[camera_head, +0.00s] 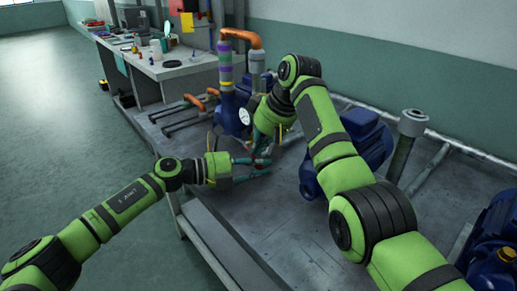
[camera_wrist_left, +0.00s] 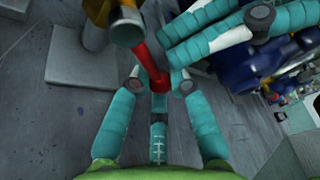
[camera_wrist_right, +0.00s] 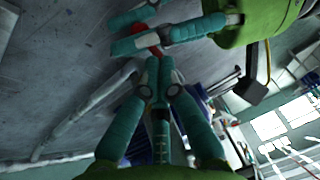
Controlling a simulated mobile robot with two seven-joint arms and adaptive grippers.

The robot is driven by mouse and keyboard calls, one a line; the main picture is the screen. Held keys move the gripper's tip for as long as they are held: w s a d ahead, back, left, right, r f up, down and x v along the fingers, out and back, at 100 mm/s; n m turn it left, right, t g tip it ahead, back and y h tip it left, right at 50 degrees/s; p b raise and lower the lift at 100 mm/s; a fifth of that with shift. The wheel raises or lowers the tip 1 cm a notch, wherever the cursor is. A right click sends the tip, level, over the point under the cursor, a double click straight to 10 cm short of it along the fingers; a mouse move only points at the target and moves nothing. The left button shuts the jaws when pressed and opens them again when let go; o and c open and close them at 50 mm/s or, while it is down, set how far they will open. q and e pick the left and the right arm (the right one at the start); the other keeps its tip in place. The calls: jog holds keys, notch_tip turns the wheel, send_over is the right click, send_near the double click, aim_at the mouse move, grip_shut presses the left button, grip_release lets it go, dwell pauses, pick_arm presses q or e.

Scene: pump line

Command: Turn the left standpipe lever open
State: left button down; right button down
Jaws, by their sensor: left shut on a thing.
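The red lever (camera_wrist_left: 149,68) runs from a brass-coloured fitting (camera_wrist_left: 126,22) at the top of the left wrist view. My left gripper (camera_wrist_left: 160,80) is shut on its end, one teal finger on each side. In the head view my left gripper (camera_head: 262,168) reaches in from the left, low over the bench. The red lever also shows in the right wrist view (camera_wrist_right: 155,48), partly hidden by my left fingers. My right gripper (camera_wrist_right: 154,66) looks shut and empty, its fingertips close to the lever and my left fingers; contact cannot be told.
A blue pump with a pipe banded in purple and yellow (camera_head: 225,68) stands behind the grippers, with a round gauge (camera_head: 245,116) nearby. Another blue pump (camera_head: 365,140) stands to the right. Levers with orange ends (camera_head: 194,101) lie at left. The floor at left is clear.

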pick_arm(q)
jog(key=shift+f, duration=0.1)
pick_arm(e)
jog(key=shift+s+d+f, duration=0.1)
jog(key=shift+s+f, duration=0.05)
jog(key=shift+f, duration=0.25)
jog(key=shift+f, duration=0.1)
